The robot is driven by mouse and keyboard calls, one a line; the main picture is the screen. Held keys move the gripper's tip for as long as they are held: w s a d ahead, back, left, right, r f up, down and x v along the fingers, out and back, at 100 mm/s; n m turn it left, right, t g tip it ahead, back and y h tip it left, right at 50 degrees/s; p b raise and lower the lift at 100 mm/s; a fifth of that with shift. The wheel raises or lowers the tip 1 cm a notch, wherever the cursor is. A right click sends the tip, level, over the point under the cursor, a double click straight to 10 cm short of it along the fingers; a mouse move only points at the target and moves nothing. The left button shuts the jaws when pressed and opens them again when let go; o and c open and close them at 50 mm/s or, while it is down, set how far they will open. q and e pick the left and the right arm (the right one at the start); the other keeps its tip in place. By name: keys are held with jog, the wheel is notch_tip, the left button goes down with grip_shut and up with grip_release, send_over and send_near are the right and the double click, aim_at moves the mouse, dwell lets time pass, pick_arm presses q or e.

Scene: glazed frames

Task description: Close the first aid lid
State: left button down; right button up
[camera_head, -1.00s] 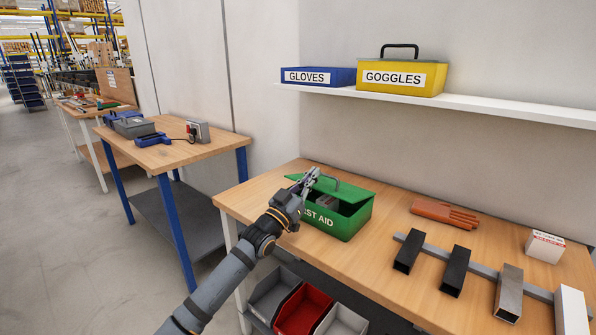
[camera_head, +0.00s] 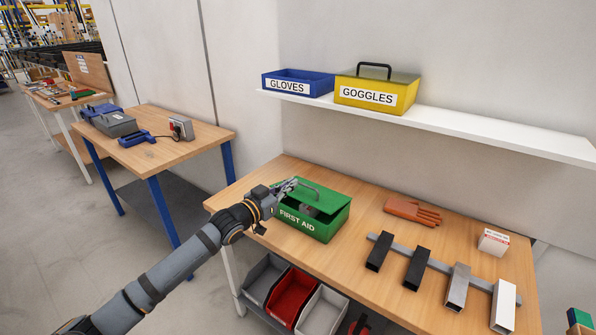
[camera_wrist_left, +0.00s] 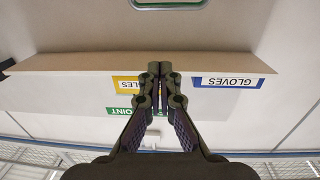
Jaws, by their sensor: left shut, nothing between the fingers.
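The green first aid box (camera_head: 308,227) stands on the wooden workbench, its white FIRST AID lettering facing front. Its lid, with a grey handle (camera_head: 312,188), looks partly open; a dark gap and a grey item inside show below it. My left gripper (camera_head: 292,184) is shut and empty at the left end of the lid, close to the handle; I cannot tell whether it touches. In the left wrist view the shut fingers (camera_wrist_left: 160,72) point up the picture, and a green edge (camera_wrist_left: 168,4) shows at the top. My right gripper is not in view.
Orange gloves (camera_head: 412,210), a small white box (camera_head: 493,241) and a rail with several metal bars lie right of the box. A shelf (camera_head: 450,119) above holds a blue GLOVES bin (camera_head: 297,83) and a yellow GOGGLES box (camera_head: 376,93). Bins sit under the bench.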

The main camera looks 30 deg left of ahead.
pick_arm(q)
jog(key=r, duration=0.2)
jog(key=g, duration=0.1)
send_over(303, 196)
jog(key=x, duration=0.2)
jog(key=shift+f+n+y, duration=0.3)
jog(key=shift+f+y, duration=0.1)
jog(key=shift+f, duration=0.55)
jog(key=f, duration=0.1)
jog(key=s+f, duration=0.1)
jog(key=shift+a+f+p, duration=0.15)
jog(key=shift+f+p, duration=0.15)
jog(key=shift+p, duration=0.1)
jog(key=shift+s+a+f, duration=0.15)
jog(key=shift+s+f, duration=0.35)
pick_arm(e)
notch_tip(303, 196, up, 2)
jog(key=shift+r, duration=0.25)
pick_arm(q)
jog(key=shift+w+f, duration=0.1)
